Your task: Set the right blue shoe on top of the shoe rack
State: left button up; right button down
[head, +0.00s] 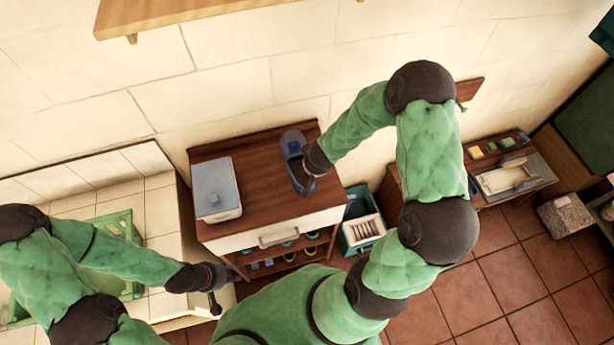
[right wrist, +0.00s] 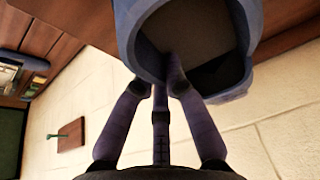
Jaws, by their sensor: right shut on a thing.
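The blue shoe (head: 291,143) shows over the brown wooden top of the shoe rack (head: 255,160), near its back right part. My right gripper (head: 305,176) is shut on the shoe at its opening end. In the right wrist view the shoe (right wrist: 128,30) is close up, with the fingers (right wrist: 160,80) at its rim and one reaching into the dark opening. I cannot tell whether the sole touches the wood. My left gripper (head: 221,289) is open and empty, low beside the rack's front left corner.
A grey lidded box (head: 216,188) stands on the rack top's left side. Colourful shoes (head: 289,256) sit on the shelves below. A teal crate (head: 361,228) stands right of the rack. The rack top's middle is clear.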

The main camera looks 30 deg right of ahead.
aim_at(307, 175)
jog(key=shift+w+a+f, duration=0.3)
jog(key=shift+f, duration=0.15)
jog(key=shift+w+a+f, duration=0.3)
jog(key=shift+f, duration=0.15)
jog(key=shift+w+a+f+b, duration=0.15)
jog(key=shift+f+b, duration=0.7)
jog(key=shift+f, duration=0.95)
jog(key=shift+f, duration=0.1)
jog(key=c, duration=1.3)
grip_release()
